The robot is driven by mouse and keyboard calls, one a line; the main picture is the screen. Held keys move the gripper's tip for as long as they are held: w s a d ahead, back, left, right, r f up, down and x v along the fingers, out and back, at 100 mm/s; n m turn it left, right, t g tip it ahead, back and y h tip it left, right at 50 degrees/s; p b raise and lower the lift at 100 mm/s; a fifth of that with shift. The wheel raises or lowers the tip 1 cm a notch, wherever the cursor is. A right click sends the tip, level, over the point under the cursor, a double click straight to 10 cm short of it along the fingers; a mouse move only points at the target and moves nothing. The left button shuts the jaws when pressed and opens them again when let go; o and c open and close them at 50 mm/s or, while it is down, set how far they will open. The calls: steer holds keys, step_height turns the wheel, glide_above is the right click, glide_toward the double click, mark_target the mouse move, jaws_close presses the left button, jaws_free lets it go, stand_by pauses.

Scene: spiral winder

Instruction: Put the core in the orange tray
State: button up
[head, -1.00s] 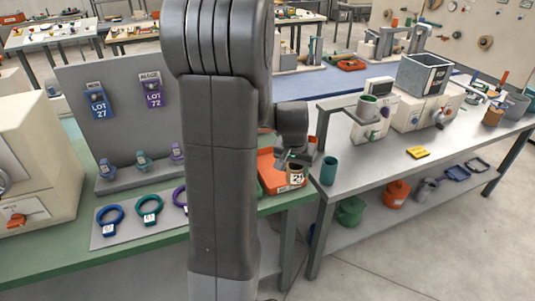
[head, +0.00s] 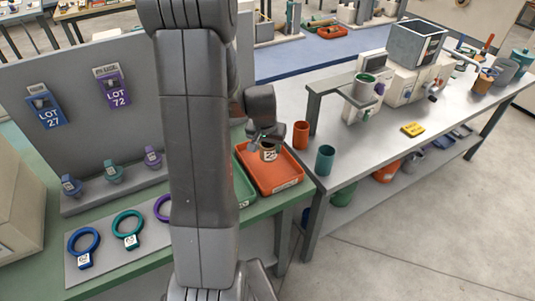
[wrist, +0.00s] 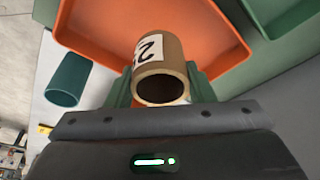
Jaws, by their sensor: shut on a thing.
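The core is a short brown tube (wrist: 160,78) with a white label bearing a dark number. My gripper (wrist: 160,90) is shut on it, one green finger on each side, in the wrist view. The orange tray also fills the top of the wrist view (wrist: 90,30), behind the core. I cannot tell whether the core touches the tray floor.
A green tray (head: 242,188) lies just left of the orange tray. A teal cup (head: 325,160) and an orange-brown cup (head: 301,135) stand to the right on the grey bench (head: 360,152). Colored rings lie on a grey board (head: 110,262) at the left.

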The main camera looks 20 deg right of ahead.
steer(key=shift+f, duration=2.1)
steer(key=shift+f, duration=0.2)
steer(key=o, duration=0.9)
steer(key=shift+r, duration=0.1)
steer(key=shift+o, duration=0.2)
steer(key=shift+r, duration=0.35)
steer(key=v, duration=1.1)
steer(key=shift+s+a+r, duration=0.15)
steer(key=shift+r, duration=0.15)
